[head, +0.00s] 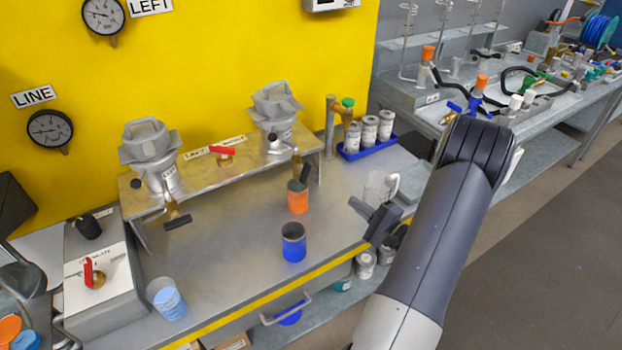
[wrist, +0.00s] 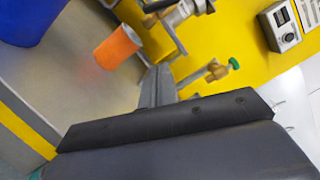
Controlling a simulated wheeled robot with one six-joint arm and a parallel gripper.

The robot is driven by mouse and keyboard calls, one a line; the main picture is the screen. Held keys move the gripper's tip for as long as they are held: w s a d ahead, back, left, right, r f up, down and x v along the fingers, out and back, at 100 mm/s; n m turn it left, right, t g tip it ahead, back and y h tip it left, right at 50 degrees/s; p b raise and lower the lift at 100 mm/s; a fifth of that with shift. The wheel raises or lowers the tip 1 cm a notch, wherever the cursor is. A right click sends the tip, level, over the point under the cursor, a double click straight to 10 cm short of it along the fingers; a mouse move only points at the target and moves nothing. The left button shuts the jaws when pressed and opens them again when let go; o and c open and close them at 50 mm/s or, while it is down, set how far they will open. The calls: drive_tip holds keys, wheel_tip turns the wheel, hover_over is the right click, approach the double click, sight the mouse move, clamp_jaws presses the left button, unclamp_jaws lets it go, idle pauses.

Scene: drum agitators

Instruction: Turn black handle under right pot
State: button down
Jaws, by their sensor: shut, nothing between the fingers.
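The right pot (head: 276,108) is a grey metal vessel on the raised bench shelf against the yellow wall. Its black handle (head: 305,172) hangs under it, tilted, just above an orange cup (head: 298,200). The orange cup also shows in the wrist view (wrist: 118,47), left of my fingers. My gripper (head: 357,207) is shut and empty, to the right of and nearer than the handle, clearly apart from it. In the wrist view my fingers (wrist: 157,86) point toward the area under the pot. The handle is hard to make out there.
A blue cup (head: 293,243) stands in front of the orange one. The left pot (head: 150,155) has its own black handle (head: 177,222). A glass jug (head: 378,188) stands behind my gripper. A green-knobbed valve (head: 347,104) and blue tray (head: 367,148) are at the right.

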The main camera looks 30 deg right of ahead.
sight(305, 172)
drive_tip(key=w+a+r+p, duration=0.2)
drive_tip(key=w+a+p, duration=0.3)
drive_tip(key=w, duration=0.4)
drive_tip(key=shift+w+a+r, duration=0.25)
drive_tip(key=shift+w+a, duration=0.15)
drive_tip(key=shift+a, duration=0.3)
drive_tip(key=shift+d+f+b, duration=0.1)
drive_tip(key=shift+f+b, duration=0.1)
drive_tip(key=shift+b, duration=0.25)
drive_tip(key=shift+m, duration=0.4)
